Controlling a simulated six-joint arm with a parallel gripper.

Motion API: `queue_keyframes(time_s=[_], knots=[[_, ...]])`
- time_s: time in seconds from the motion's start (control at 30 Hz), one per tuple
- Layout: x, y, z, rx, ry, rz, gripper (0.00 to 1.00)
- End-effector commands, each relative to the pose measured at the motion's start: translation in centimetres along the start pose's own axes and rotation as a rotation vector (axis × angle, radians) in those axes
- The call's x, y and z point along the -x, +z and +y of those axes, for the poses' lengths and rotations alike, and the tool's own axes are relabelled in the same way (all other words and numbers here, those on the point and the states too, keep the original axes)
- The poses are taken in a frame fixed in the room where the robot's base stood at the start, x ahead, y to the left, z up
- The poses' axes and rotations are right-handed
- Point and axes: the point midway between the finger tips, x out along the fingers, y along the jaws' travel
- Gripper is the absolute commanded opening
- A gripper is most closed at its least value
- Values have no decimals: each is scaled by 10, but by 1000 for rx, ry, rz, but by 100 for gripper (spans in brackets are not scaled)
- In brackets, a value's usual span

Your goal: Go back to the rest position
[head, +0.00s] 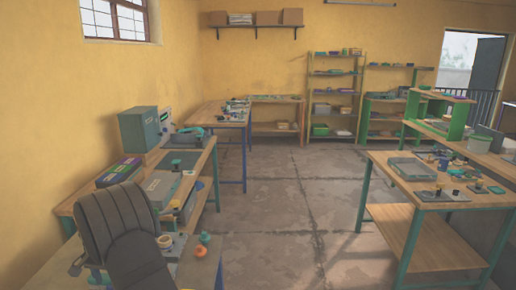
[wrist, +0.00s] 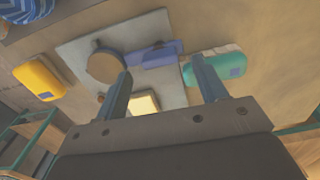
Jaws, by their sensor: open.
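My gripper (wrist: 160,66) shows in the wrist view with its two fingers wide apart and nothing between them. Beyond the fingers is a grey plate (wrist: 83,48) on a wooden bench top. On it are a round brown-topped part (wrist: 104,66), a blue piece (wrist: 158,55) and a pale yellow block (wrist: 144,103). The left fingertip overlaps the round part in the picture; I cannot tell the gap between them. In the head view the fingers cannot be made out. A tan round part (head: 165,241) shows at the lower left there.
A yellow item (wrist: 39,77) and a teal item (wrist: 216,66) lie beside the plate. An orange-and-teal knob (head: 203,244) stands on the near bench. A grey-green box (head: 139,129) stands on the left bench. Another bench (head: 415,240) is at right. The middle floor is clear.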

Motion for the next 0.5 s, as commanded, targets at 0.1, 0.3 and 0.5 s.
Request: queue_keyframes(time_s=[0.1,0.3,0.5], knots=[[-26,1,1,0,4,-3,65],[-32,0,0,124,0,0,65],[-32,0,0,285,1,-1,65]])
